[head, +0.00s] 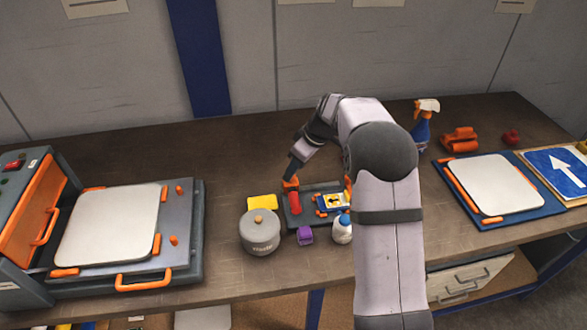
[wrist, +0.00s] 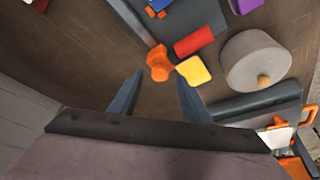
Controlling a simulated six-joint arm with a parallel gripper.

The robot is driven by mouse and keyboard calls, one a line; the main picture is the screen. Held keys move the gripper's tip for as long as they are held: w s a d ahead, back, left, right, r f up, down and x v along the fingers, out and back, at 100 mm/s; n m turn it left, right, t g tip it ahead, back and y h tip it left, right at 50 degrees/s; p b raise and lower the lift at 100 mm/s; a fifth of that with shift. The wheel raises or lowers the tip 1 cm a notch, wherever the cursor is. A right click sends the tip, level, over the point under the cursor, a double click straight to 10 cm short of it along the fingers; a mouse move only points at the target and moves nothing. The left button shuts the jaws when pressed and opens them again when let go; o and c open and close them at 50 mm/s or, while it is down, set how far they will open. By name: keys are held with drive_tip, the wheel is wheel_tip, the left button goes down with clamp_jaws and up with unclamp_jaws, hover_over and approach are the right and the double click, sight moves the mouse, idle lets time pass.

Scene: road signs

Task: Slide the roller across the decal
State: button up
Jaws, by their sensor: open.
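A red cylinder (head: 294,204), which looks like the roller, lies on a small dark grey tray (head: 311,218). It also shows in the wrist view (wrist: 194,42). An orange piece (wrist: 158,63) sits beside it; I cannot tell whether it is the roller's handle. My gripper (head: 291,178) is open and points down over the orange piece. In the wrist view, my gripper's fingertips (wrist: 159,78) are on either side of the near end of this piece, with no clear contact. A blue sign face with a white arrow (head: 562,170) lies at the far right; I cannot tell whether it is the decal.
A grey lidded pot (head: 260,236), a yellow block (head: 262,202), a purple block (head: 305,236) and a white bottle (head: 342,231) crowd around the tray. White plates lie on the left (head: 110,225) and right (head: 495,184). A spray bottle (head: 422,128) stands behind. The back-left bench is clear.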

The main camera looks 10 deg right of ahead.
drive_tip(key=shift+x, duration=1.15)
drive_tip(key=shift+c, duration=0.5)
clamp_jaws()
drive_tip(key=d+b, duration=0.1)
drive_tip(key=d, duration=1.2)
drive_tip(key=shift+d+b, duration=0.3)
drive_tip(key=shift+b, duration=0.05)
drive_tip(key=shift+o, duration=0.5)
unclamp_jaws()
drive_tip(key=shift+d, duration=0.15)
